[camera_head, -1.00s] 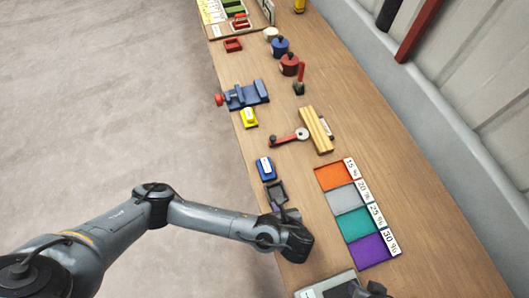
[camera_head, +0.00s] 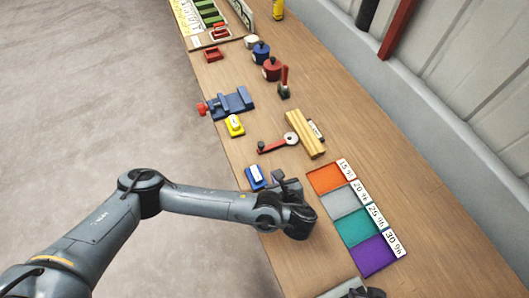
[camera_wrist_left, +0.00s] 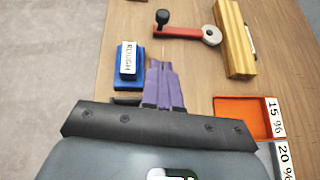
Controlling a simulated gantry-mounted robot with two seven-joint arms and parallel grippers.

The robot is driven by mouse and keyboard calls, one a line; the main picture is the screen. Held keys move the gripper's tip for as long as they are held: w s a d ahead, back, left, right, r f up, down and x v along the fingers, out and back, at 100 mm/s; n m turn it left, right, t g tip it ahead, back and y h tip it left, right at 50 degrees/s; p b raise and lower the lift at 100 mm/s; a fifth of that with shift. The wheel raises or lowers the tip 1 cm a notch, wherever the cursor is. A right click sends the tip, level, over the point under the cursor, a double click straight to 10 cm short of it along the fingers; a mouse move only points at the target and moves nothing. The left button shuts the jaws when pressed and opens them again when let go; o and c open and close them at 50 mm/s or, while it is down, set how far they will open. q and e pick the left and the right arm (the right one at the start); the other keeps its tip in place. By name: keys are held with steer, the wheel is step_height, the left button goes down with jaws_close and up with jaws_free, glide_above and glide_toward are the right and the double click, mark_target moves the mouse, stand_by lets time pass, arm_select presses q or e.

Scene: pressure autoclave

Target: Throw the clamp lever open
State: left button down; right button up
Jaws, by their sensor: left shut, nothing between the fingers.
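The clamp lever (camera_head: 272,147) is a red arm with a black knob at its left end and a pale round hub (camera_head: 291,139) at its right end. It lies flat on the bench beside a yellow block. In the left wrist view the lever (camera_wrist_left: 180,32) is ahead of the fingers, with the knob (camera_wrist_left: 163,18) at upper left. My left gripper (camera_head: 281,179) is shut and empty, next to a blue block and short of the lever. Its purple fingers also show in the left wrist view (camera_wrist_left: 160,68).
The blue block (camera_head: 255,177) labelled ROUGH is just left of the fingers. The yellow block (camera_head: 305,133) stands right of the hub. Coloured trays (camera_head: 325,178) lie to the right. A blue vise (camera_head: 231,102) and an upright red handle (camera_head: 285,76) are farther back.

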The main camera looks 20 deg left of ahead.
arm_select(q)
glide_toward(262, 148)
steer(key=f, duration=0.2)
steer(key=w+f, duration=0.1)
steer(key=shift+a+b, duration=0.3)
steer(key=shift+w+a+f, duration=0.2)
steer(key=shift+w+a, duration=0.75)
steer(key=shift+w, duration=0.2)
steer(key=shift+w+a, duration=0.35)
steer(key=shift+w, duration=0.15)
steer(key=shift+a, duration=0.1)
